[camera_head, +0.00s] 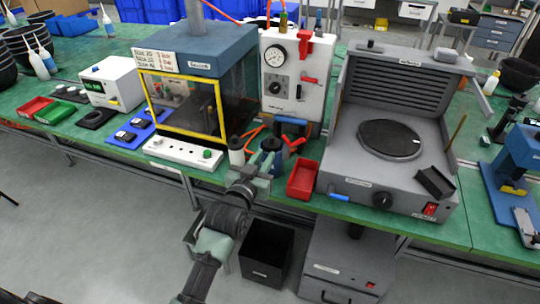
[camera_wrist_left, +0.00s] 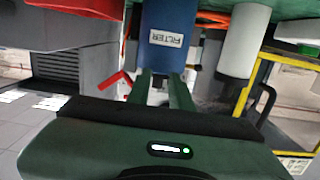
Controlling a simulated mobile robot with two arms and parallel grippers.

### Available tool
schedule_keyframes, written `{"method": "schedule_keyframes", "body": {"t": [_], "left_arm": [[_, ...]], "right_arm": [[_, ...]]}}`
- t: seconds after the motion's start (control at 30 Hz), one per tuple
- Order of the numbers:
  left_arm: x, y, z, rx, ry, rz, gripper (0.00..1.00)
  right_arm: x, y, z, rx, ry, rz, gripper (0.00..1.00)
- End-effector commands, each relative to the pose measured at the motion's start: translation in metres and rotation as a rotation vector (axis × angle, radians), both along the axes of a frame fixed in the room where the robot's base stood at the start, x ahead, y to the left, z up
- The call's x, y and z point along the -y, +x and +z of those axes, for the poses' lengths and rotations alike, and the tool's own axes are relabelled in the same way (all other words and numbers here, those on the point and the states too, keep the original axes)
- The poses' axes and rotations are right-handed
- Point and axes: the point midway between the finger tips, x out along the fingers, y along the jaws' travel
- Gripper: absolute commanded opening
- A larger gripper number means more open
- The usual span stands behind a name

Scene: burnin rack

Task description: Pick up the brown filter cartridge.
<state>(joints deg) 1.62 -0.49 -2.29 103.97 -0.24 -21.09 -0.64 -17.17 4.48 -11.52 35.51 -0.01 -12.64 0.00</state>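No brown cartridge shows clearly in either view. A dark blue cylinder (camera_head: 271,152) stands at the front edge of the green bench, left of the red tray. In the left wrist view, a blue cylinder with a white FILTER label (camera_wrist_left: 165,30) is just beyond my fingertips. My left gripper (camera_head: 262,168) is just in front of the blue cylinder, partly covering its lower part. The two fingers show apart in the left wrist view (camera_wrist_left: 163,78), with a gap and nothing clearly between them. Whether they touch the cylinder is hard to tell. My right gripper is not in view.
A white cylinder (camera_head: 236,152) stands close left of the blue one. A red tray (camera_head: 302,180) lies to the right. The yellow-framed chamber (camera_head: 187,104), gauge panel (camera_head: 291,80) and grey hotplate unit (camera_head: 392,180) crowd the bench. A black bin (camera_head: 265,252) stands below.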

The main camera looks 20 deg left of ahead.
Motion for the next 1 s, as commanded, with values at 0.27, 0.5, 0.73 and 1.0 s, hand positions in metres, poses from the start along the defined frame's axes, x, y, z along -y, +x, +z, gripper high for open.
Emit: {"method": "schedule_keyframes", "body": {"t": [0.27,0.5,0.73,1.0], "left_arm": [[0.0,0.019,0.023,0.098,-0.011,0.006,0.21],[0.001,0.038,0.024,0.098,-0.011,0.006,0.21],[0.002,0.065,0.024,0.097,-0.011,0.006,0.21],[0.003,0.095,0.022,0.095,-0.011,0.006,0.21]], "right_arm": [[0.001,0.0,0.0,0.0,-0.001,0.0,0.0],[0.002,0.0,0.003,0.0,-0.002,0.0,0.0],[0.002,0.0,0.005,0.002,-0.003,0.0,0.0],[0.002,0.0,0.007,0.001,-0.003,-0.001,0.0]]}}
